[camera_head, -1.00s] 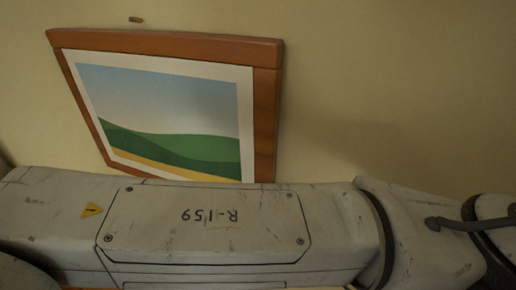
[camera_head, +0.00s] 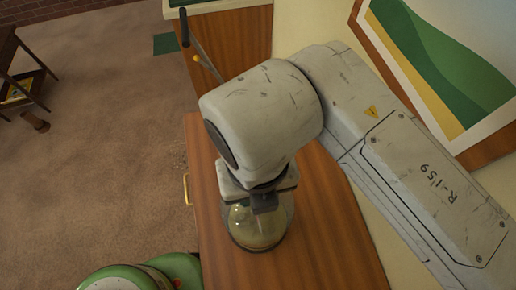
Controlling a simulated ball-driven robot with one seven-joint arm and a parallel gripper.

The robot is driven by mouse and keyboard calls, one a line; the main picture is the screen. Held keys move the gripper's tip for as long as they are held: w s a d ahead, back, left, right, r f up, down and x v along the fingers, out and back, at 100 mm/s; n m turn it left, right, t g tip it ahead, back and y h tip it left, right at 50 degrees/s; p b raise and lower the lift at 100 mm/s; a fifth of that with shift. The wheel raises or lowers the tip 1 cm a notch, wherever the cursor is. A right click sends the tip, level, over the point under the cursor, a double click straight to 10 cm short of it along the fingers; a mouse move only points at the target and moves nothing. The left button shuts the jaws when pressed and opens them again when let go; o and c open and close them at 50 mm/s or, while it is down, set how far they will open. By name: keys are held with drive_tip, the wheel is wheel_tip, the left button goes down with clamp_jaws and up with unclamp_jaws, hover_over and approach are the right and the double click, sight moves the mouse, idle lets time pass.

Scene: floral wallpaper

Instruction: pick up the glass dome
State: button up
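A clear glass dome (camera_head: 243,235) stands on the wooden cabinet top (camera_head: 325,240), near its left edge. Something pale greenish shows inside it, near a round base. My gripper (camera_head: 264,205) points down over the top of the dome, with its dark fingers at or just in front of the upper glass. My wrist and the gripper body hide the top of the dome. I cannot tell whether the fingers touch the glass or how far apart they are.
A framed landscape picture (camera_head: 440,60) is on the wall at right. A green rounded object (camera_head: 130,279) is at the bottom left. A brass handle (camera_head: 186,190) sits on the cabinet's left side. A dark wooden table (camera_head: 10,50) stands far left. Brown floor (camera_head: 90,170) lies open between.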

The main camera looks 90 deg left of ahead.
clamp_jaws()
drive_tip(key=shift+r, duration=0.15)
idle(0.4)
